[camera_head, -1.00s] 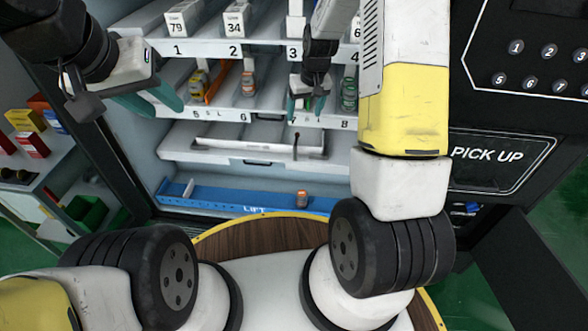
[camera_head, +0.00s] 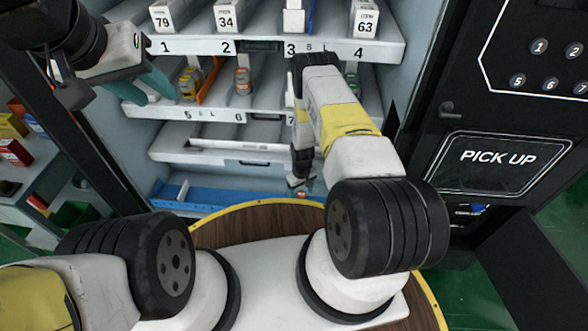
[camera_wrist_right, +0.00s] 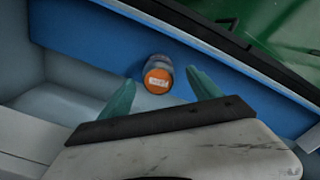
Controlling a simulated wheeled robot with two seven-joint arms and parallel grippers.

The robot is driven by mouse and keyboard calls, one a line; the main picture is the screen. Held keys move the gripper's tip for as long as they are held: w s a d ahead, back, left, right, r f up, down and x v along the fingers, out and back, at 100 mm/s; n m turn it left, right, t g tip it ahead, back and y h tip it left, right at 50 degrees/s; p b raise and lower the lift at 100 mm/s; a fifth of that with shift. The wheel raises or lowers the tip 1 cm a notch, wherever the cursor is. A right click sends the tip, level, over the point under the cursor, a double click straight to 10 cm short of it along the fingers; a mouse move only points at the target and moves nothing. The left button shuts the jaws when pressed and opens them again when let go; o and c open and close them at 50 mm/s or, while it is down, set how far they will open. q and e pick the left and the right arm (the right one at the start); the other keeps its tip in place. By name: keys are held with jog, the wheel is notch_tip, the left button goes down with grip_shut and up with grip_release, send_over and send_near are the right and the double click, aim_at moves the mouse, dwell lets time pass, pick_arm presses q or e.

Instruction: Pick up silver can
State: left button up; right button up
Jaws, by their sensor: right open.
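A small silver can with an orange top (camera_wrist_right: 158,74) stands in the blue lift tray at the bottom of the vending machine. In the right wrist view it shows between the two teal fingertips of my right gripper (camera_wrist_right: 163,83), which is open. I cannot tell whether the fingers touch it. In the head view my right gripper (camera_head: 303,184) reaches down to the blue lift tray (camera_head: 225,199) and mostly hides the can. My left gripper (camera_head: 147,86) hangs at the upper left, in front of the shelves; its jaw gap is unclear.
Numbered shelves (camera_head: 200,112) with bottles and boxes rise above the lift tray. An orange-and-grey can (camera_head: 243,80) stands in lane 6. The keypad panel and PICK UP hatch (camera_head: 505,160) are on the right. A side rack with coloured boxes (camera_head: 15,152) is on the left.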

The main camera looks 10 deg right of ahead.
notch_tip(320, 180, down, 6)
jog(key=shift+f, duration=0.15)
jog(key=shift+c, duration=0.4)
grip_shut()
